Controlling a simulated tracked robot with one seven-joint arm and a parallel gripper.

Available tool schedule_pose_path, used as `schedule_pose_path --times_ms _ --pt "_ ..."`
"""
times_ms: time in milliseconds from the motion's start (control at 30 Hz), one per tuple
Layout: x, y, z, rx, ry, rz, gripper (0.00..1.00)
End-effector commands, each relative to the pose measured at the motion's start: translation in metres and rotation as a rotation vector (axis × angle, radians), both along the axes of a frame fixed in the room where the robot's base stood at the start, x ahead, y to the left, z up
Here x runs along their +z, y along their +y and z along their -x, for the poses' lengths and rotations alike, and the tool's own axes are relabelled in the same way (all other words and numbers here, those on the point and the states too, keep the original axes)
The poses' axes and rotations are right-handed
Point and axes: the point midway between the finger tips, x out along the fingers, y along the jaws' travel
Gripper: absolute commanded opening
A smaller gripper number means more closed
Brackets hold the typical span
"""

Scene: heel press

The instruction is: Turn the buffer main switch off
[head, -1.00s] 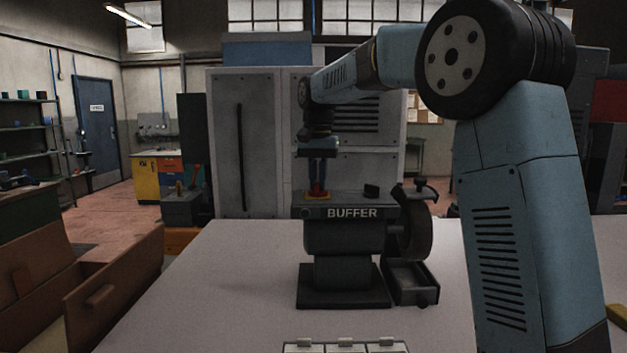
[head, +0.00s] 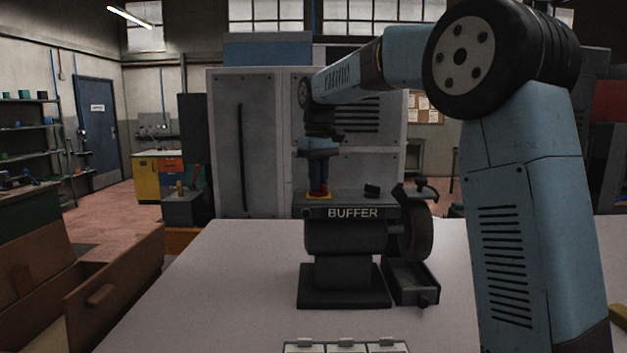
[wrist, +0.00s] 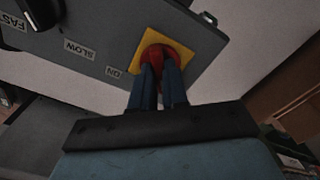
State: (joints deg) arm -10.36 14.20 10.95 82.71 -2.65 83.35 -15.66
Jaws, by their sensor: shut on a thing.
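The dark buffer (head: 350,240) stands on the light table, its name on the front of its top box. A red switch knob (head: 324,189) sits on a yellow plate (head: 312,197) at the left end of that top. My gripper (head: 318,188) points straight down and is shut on the red knob. In the wrist view, the blue fingers of my gripper (wrist: 163,75) clasp the red knob (wrist: 152,50) on the yellow plate (wrist: 196,38). An ON label (wrist: 115,71) lies beside the plate. The fingers hide much of the knob, so its exact setting is unclear.
A small black knob (head: 371,191) stands on the buffer's top, right of the switch. The wheel (head: 418,238) and an open tray (head: 411,281) are at the buffer's right. A white sectioned tray (head: 345,347) lies at the table's front. The table's left part is clear.

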Motion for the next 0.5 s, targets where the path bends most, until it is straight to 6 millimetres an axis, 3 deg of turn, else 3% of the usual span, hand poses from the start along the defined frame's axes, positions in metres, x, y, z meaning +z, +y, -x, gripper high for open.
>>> schedule_pose_path --times_ms 500 --pt "0.0002 0.0001 -0.0008 0.122 -0.004 0.000 0.00"
